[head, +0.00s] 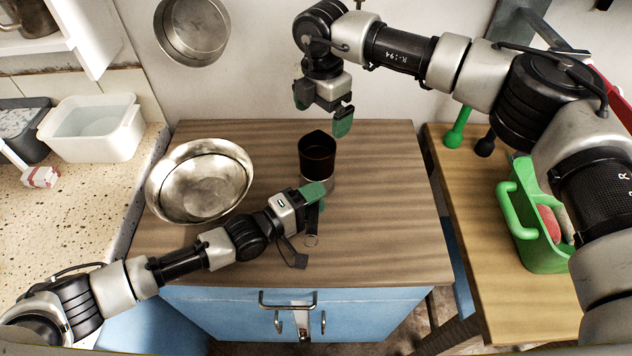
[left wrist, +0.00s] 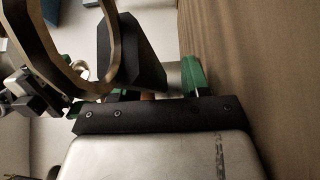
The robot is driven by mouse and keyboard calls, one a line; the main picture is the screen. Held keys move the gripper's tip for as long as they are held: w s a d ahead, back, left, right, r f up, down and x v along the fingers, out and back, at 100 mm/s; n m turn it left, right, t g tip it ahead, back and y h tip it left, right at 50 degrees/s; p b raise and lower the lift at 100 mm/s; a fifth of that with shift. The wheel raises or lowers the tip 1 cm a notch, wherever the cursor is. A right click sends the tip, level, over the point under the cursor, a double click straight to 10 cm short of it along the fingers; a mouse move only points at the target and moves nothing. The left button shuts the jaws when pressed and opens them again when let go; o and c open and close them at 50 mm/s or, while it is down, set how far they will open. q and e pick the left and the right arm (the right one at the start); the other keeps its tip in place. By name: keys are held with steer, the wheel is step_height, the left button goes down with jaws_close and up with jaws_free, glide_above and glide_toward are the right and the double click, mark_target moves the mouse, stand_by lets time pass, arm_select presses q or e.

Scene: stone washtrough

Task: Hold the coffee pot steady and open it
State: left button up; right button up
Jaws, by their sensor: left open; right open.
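The coffee pot (head: 317,152) stands upright on the wooden cabinet top, with a dark upper part and a grey metal base. I cannot tell how its lid sits. My left gripper (head: 317,192) is open, low at the pot's near side and partly hiding the base. In the left wrist view its green fingertips (left wrist: 134,92) are spread, with a dark angular part and grey metal (left wrist: 173,80) showing between or just beyond them. Contact is unclear. My right gripper (head: 323,112) is open and empty, above and behind the pot, pointing down.
A metal bowl (head: 200,182) stands left of the pot, close to my left forearm. A pan (head: 192,28) hangs on the wall. A white tub (head: 92,128) is on the stone counter. A green caddy (head: 540,225) stands on the right bench. The cabinet top's right side is clear.

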arm_select(q)
steer(key=shift+c, duration=0.3)
jaws_close()
